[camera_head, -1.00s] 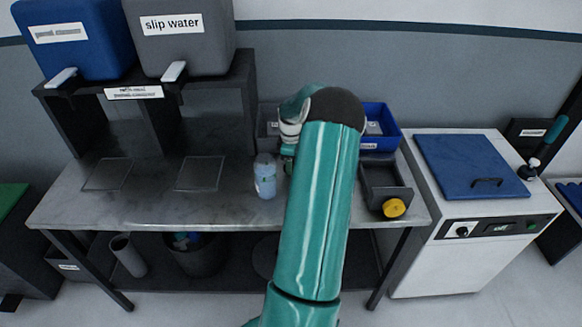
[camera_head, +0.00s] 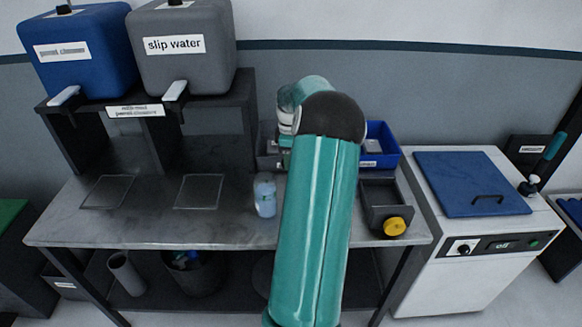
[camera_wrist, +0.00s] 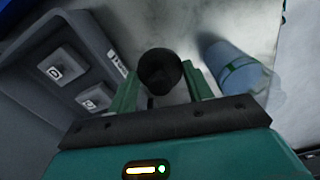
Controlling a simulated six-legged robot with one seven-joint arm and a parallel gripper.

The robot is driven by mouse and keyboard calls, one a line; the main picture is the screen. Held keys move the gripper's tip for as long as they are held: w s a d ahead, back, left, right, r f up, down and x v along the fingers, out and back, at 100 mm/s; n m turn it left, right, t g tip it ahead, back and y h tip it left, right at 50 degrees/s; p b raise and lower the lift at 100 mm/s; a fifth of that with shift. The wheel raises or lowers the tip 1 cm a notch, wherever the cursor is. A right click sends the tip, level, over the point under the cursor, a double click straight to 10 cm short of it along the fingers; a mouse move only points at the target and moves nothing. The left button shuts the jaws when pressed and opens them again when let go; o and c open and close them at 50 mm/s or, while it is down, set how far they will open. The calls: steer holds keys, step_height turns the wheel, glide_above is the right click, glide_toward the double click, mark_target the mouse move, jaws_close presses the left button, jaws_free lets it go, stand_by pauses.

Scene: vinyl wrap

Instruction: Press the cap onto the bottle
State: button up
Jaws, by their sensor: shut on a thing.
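The bottle (camera_head: 265,196), pale blue with a label band, stands upright on the metal bench in the head view, left of my arm. It also shows in the wrist view (camera_wrist: 238,70), to the right of the fingers and apart from them. My gripper (camera_wrist: 160,88) is shut on a round black cap (camera_wrist: 160,70), held between its two green fingers. In the head view the gripper and cap are hidden behind my arm. The bottle's top is hard to make out.
A grey bin (camera_wrist: 62,75) with square items lies left of the gripper. A blue bin (camera_head: 388,140) and a dark tray with a yellow knob (camera_head: 394,227) are right of my arm. Two jugs (camera_head: 88,50) (camera_head: 188,48) stand on a shelf. The bench's left part (camera_head: 150,215) is mostly clear.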

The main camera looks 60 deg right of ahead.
mark_target(264, 177)
steer(key=a+r+n, duration=0.1)
steer(key=a+r, duration=0.2)
steer(key=a, duration=0.1)
steer(key=w+a+r+n, duration=0.1)
steer(key=a+r+n, duration=0.1)
steer(key=a+r, duration=0.2)
steer(key=a+r+n, duration=0.2)
steer(key=a+r, duration=0.2)
steer(key=shift+w, duration=0.35)
steer(key=shift+n, duration=0.3)
steer(key=shift+w+a+f, duration=0.1)
steer(key=shift+a+f, duration=0.1)
steer(key=shift+f, duration=1.35)
steer(key=shift+a+f, duration=0.2)
steer(key=shift+f, duration=1.35)
steer(key=shift+f, duration=0.15)
steer(key=o, duration=1.5)
step_height(264, 177, up, 7)
